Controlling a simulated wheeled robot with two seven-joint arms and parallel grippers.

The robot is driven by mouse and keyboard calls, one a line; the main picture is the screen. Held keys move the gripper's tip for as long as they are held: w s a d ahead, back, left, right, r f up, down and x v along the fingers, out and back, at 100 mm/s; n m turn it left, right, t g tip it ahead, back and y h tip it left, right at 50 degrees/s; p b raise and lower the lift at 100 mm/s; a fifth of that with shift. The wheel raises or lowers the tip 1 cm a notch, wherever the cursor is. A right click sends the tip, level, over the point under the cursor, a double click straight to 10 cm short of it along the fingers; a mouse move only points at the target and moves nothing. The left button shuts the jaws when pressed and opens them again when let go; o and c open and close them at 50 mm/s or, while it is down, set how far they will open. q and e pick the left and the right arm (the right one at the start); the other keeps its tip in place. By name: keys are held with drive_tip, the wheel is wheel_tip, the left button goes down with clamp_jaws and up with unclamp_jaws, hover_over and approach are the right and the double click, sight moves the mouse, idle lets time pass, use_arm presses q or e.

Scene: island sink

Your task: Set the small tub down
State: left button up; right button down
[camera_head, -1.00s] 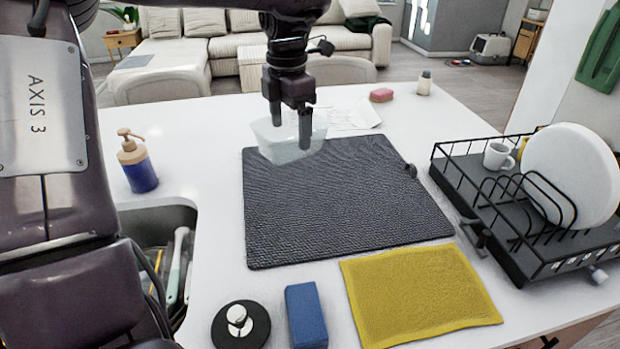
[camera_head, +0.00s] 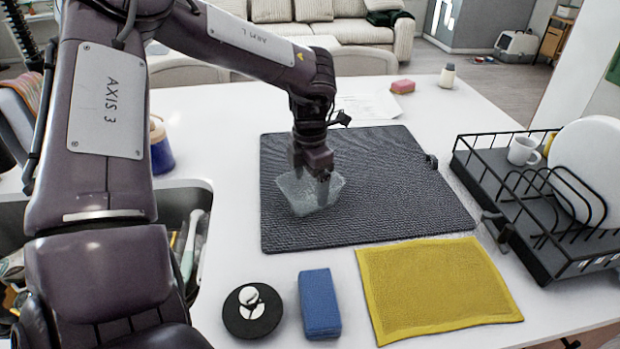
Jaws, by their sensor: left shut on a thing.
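The small tub (camera_head: 302,196) is clear and pale, over the left-middle part of the dark ribbed mat (camera_head: 400,205). My left gripper (camera_head: 311,186) comes down from above and is shut on the tub's wall. The tub looks somewhat tilted, and its base is close to the mat; I cannot tell whether it touches. The gripper covers part of the tub's rim. My right gripper is not in view.
A black dish rack (camera_head: 520,215) with a white plate (camera_head: 590,165) and a cup (camera_head: 523,151) stands right. A yellow cloth (camera_head: 435,285), blue sponge (camera_head: 319,303) and round black item (camera_head: 252,310) lie in front. The sink (camera_head: 180,200) is left. The mat's right half is clear.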

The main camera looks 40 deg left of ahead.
use_arm(q)
drive_tip(key=shift+f, duration=0.2)
drive_tip(key=o, duration=0.8)
drive_tip(key=shift+o, duration=0.2)
wheel_tip(320, 180, up, 12)
drive_tip(key=shift+r, duration=0.15)
drive_tip(key=shift+s, duration=0.1)
